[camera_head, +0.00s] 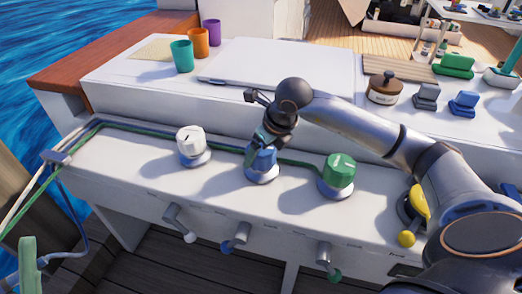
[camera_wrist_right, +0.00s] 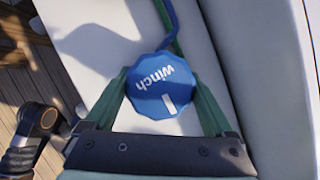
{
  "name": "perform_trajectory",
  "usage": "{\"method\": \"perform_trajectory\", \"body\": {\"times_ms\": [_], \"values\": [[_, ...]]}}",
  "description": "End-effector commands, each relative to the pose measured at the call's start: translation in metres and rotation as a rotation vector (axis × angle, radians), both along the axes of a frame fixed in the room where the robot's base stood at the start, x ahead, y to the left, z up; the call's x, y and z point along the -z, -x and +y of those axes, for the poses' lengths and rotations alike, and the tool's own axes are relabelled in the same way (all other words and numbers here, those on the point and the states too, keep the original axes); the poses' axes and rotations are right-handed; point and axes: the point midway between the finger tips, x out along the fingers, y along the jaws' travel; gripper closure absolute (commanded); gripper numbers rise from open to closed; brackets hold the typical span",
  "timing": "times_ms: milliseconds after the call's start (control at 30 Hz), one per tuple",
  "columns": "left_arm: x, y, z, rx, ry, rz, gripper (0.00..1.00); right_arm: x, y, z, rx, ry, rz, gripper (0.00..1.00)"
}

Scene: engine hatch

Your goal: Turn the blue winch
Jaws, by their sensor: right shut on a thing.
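The blue winch (camera_head: 262,164) stands on the white bench between a white winch and a green winch. In the right wrist view its round blue top (camera_wrist_right: 162,86) shows the word "winch" and a white mark. My right gripper (camera_head: 262,146) comes down on it from above. In the right wrist view the green fingers of my right gripper (camera_wrist_right: 162,98) stand on both sides of the blue top, shut on it. A dark blue rope runs away from the winch.
The white winch (camera_head: 191,146) is to the left and the green winch (camera_head: 337,175) to the right. A yellow handle (camera_head: 417,203) is at the far right. Crank handles (camera_head: 236,236) stick out of the bench front. Cups, a closed hatch (camera_head: 280,62) and a lidded jar (camera_head: 385,88) are behind.

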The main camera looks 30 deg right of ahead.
Motion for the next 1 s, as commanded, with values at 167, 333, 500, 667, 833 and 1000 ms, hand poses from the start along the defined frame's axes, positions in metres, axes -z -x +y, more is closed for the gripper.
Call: {"method": "perform_trajectory", "body": {"times_ms": [167, 333, 500, 667, 833, 1000], "values": [[0.0026, -0.0030, 0.0010, -0.007, 0.002, 0.020, 0.31, -0.0012, -0.0005, 0.0005, 0.102, -0.002, -0.002, 0.67], [0.0055, -0.0043, 0.0011, -0.009, 0.001, 0.031, 0.31, -0.0010, -0.0003, 0.0003, 0.167, -0.001, -0.001, 0.67], [0.0065, -0.0050, 0.0011, -0.009, 0.001, 0.034, 0.31, -0.0010, -0.0004, -0.0001, 0.199, -0.002, -0.002, 0.67], [0.0067, -0.0053, 0.0011, -0.009, 0.000, 0.035, 0.31, -0.0010, -0.0004, -0.0003, 0.205, -0.001, -0.001, 0.67], [0.0069, -0.0052, 0.0009, -0.007, -0.001, 0.035, 0.31, -0.0010, -0.0005, -0.0004, 0.205, -0.001, -0.001, 0.67], [0.0069, -0.0051, 0.0006, -0.006, -0.003, 0.035, 0.31, -0.0010, -0.0005, -0.0004, 0.205, -0.001, -0.001, 0.03]]}}
